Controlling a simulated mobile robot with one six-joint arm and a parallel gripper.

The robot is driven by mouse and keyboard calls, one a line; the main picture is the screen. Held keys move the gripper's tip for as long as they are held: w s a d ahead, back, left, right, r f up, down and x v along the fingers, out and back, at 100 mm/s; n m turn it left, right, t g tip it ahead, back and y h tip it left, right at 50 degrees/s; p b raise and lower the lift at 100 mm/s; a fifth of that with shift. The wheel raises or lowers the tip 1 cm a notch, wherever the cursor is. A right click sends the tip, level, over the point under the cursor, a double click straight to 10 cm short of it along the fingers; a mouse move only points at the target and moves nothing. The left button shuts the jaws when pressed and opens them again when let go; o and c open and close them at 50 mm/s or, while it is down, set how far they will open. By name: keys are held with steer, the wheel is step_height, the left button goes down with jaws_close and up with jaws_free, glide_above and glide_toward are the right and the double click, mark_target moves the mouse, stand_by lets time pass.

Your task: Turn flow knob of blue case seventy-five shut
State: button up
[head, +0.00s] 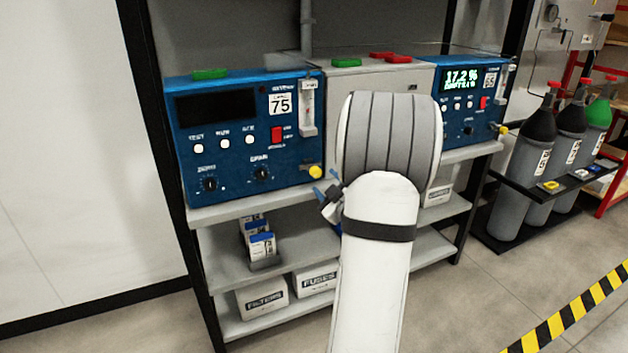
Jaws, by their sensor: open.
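The blue case seventy-five (225,150) stands on the upper left of the shelf, with a white 75 label on its front. A clear flow tube (308,100) is mounted at its right edge. A small knob at the tube's foot (309,130) is too small to tell its setting. A yellow round fitting (316,172) sits lower on the same side. My gripper (327,184) is open with blue fingertips, just below and right of the yellow fitting. I see nothing between the fingers. My arm covers part of the shelf right of the case.
A grey case (370,75) stands beside it, and blue case 65 (470,105) stands farther right. The shelf edge (245,206) runs under the cases. Gas cylinders (533,140) stand at right. Floor at left front is clear.

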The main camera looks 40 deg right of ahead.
mark_target(318, 175)
steer(key=x, duration=0.6)
steer(key=shift+w, duration=0.25)
